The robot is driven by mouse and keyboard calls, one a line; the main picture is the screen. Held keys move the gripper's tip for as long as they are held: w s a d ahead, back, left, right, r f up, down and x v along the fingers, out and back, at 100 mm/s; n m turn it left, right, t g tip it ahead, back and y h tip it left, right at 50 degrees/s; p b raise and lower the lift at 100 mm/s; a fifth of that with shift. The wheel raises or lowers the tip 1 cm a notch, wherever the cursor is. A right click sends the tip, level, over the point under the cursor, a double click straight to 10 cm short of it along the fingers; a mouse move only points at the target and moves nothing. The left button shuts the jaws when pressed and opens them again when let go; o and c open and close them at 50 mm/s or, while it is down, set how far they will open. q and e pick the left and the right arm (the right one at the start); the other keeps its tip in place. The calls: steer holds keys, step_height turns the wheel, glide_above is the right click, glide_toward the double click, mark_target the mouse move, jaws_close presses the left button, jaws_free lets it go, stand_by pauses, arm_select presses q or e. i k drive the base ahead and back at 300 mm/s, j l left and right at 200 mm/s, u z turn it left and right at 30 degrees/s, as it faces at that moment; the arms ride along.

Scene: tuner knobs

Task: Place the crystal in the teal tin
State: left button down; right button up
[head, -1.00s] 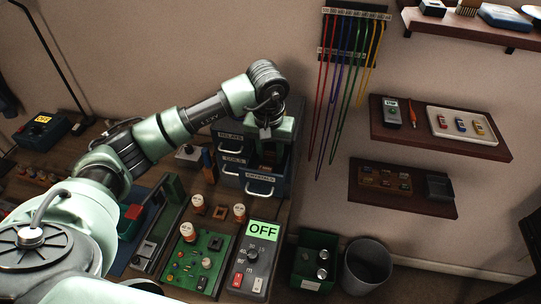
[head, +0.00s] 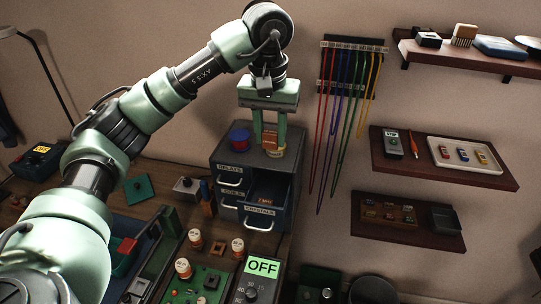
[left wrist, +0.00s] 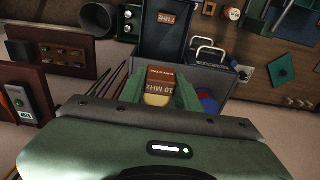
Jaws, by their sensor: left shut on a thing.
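My left gripper (head: 270,146) points down over the top of the drawer cabinet, shut on a brown crystal (head: 272,139). In the left wrist view the crystal (left wrist: 161,79) sits between the fingers and reads "10 MHz". A small teal square piece (head: 138,189) lies on the bench at the left; it also shows in the left wrist view (left wrist: 281,69). I cannot tell whether it is the teal tin or a lid. My right gripper is not in view.
The cabinet (head: 226,152) has its crystals drawer (head: 287,192) open, with another orange-brown piece (head: 265,199) inside. A blue and red spool (head: 239,137) stands on top. Coloured leads (head: 345,110) hang to the right. A green circuit board (head: 190,286) lies at the front.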

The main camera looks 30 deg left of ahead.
mark_target(113, 260)
steer(key=k+j, duration=0.3)
steer(key=j, duration=0.15)
steer(key=k+j, duration=0.3)
steer(key=j, duration=0.2)
steer(key=k+j, duration=0.35)
steer(key=j+u, duration=0.05)
steer(key=j, duration=0.05)
